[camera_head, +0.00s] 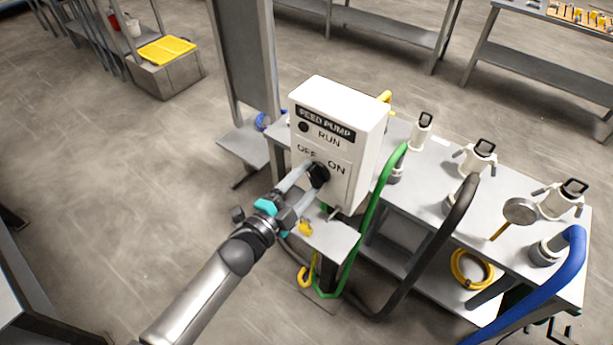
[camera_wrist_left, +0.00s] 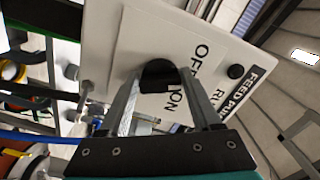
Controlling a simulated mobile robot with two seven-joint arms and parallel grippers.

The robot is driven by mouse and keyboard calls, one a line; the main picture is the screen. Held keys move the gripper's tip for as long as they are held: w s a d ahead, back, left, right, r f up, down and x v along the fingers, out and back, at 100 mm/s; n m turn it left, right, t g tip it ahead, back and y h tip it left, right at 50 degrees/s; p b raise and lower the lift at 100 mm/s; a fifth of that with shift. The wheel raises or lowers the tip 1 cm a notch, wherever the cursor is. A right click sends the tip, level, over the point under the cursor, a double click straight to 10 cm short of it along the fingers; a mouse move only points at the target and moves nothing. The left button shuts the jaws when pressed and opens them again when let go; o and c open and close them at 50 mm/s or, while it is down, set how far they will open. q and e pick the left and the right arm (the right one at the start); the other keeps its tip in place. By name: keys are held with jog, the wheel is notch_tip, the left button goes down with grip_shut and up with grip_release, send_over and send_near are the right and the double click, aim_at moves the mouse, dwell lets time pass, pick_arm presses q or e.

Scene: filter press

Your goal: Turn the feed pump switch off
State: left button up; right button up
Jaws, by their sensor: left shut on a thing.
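The white feed pump box (camera_head: 342,120) stands upright in the middle of the head view, with a FEED PUMP label, a dark RUN lamp (camera_head: 303,127) and the words OFF and ON. Its black switch knob (camera_head: 319,173) sits just below these words. My left gripper (camera_head: 311,178) is shut on the knob, reaching it from the lower left. In the left wrist view the black knob (camera_wrist_left: 160,74) is between the two grey fingers, against the white panel (camera_wrist_left: 135,40). The fingers hide part of the knob and lettering, so I cannot tell which way it points. My right gripper is not in view.
A grey bench (camera_head: 425,185) to the right carries several valves with black handles. Green (camera_head: 368,215), black (camera_head: 440,245) and blue (camera_head: 570,275) hoses run down from it, the green one close beside the box. Open floor (camera_head: 150,180) lies to the left.

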pick_arm(q)
jog(key=shift+f+n+p, duration=0.1)
jog(key=shift+n+p, duration=0.25)
jog(key=shift+n, duration=1.45)
jog(key=o, duration=1.4)
jog(key=shift+s, duration=0.1)
jog(key=v, duration=1.5)
jog(key=shift+s+b, duration=0.1)
jog(key=shift+b, duration=0.25)
